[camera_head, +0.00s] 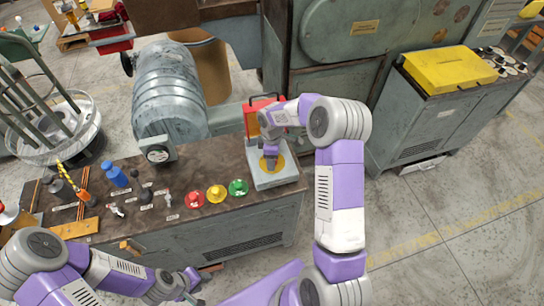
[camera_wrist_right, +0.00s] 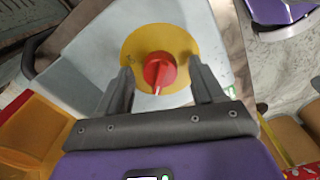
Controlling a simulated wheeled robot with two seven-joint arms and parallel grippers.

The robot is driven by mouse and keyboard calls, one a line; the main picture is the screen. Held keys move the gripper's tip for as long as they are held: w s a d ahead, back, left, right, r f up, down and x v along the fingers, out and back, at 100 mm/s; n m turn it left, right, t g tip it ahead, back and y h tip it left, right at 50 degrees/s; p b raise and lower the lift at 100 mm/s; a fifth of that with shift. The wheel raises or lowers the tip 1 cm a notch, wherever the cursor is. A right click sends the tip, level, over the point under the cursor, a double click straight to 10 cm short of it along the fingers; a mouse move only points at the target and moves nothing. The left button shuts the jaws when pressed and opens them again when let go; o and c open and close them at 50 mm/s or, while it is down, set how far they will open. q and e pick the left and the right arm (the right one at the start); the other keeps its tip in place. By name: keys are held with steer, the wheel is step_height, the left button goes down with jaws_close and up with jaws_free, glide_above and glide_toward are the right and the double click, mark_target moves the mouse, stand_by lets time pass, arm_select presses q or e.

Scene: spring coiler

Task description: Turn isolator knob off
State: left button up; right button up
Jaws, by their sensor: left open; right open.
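The isolator is a grey box (camera_head: 275,182) at the right end of the bench, with a round yellow plate on its top. In the right wrist view, the red isolator knob (camera_wrist_right: 158,72) sits in the middle of the yellow plate (camera_wrist_right: 182,42), with a white pointer mark toward the bottom of the picture. My right gripper (camera_wrist_right: 160,78) is open, with one finger on each side of the knob and gaps visible. In the head view, my right gripper (camera_head: 271,158) hides the knob. My left gripper (camera_head: 192,284) is low in front of the bench, open and away from the isolator.
Red (camera_head: 194,198), yellow (camera_head: 216,193) and green (camera_head: 238,188) buttons stand on the bench left of the isolator. A red box (camera_head: 254,113) is behind the isolator.

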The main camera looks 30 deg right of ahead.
step_height(320, 180, up, 8)
steer(key=shift+f+p, duration=0.2)
steer(key=shift+p, duration=0.3)
steer(key=shift+s, duration=0.1)
stand_by(0.4)
